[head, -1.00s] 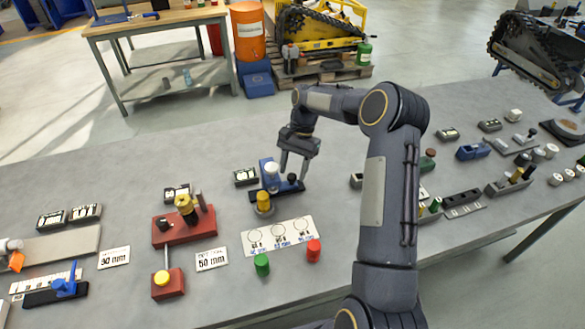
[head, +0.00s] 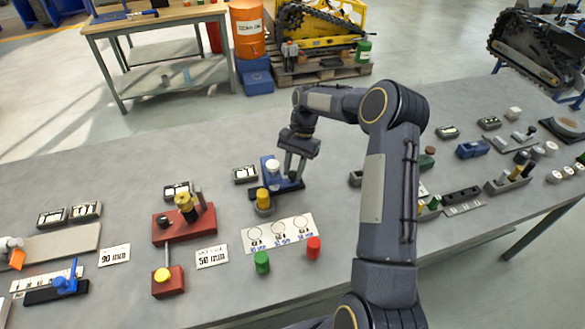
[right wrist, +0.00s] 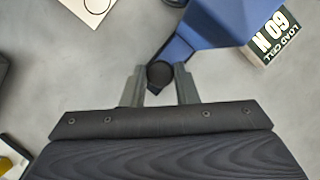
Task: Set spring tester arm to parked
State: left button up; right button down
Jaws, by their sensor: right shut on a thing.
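The spring tester (head: 267,172) is a blue upright body on a dark base, with a white round top and a yellow spring-like piece at its front. It stands in the middle of the table. My right gripper (head: 295,172) is shut on a small black knob at the tester's right side. The right wrist view shows the black knob (right wrist: 160,74) between the two fingertips (right wrist: 158,80), close to the blue body (right wrist: 215,22). My left gripper is not in view.
A white card with circles (head: 278,234) lies in front of the tester, with a green cylinder (head: 261,262) and a red cylinder (head: 313,247). A red fixture (head: 184,230) stands to the left. The table behind the gripper is clear.

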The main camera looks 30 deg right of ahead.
jog(key=d, duration=0.2)
jog(key=s+d, duration=0.1)
jog(key=d, duration=0.4)
jog(key=shift+s, duration=0.3)
jog(key=c, duration=1.1)
grip_release()
jog(key=shift+d, duration=0.1)
jog(key=shift+c, duration=0.2)
jog(key=shift+r, duration=0.1)
jog(key=b+v, duration=0.1)
jog(key=v, duration=0.6)
jog(key=shift+r, duration=0.35)
jog(key=shift+r, duration=0.1)
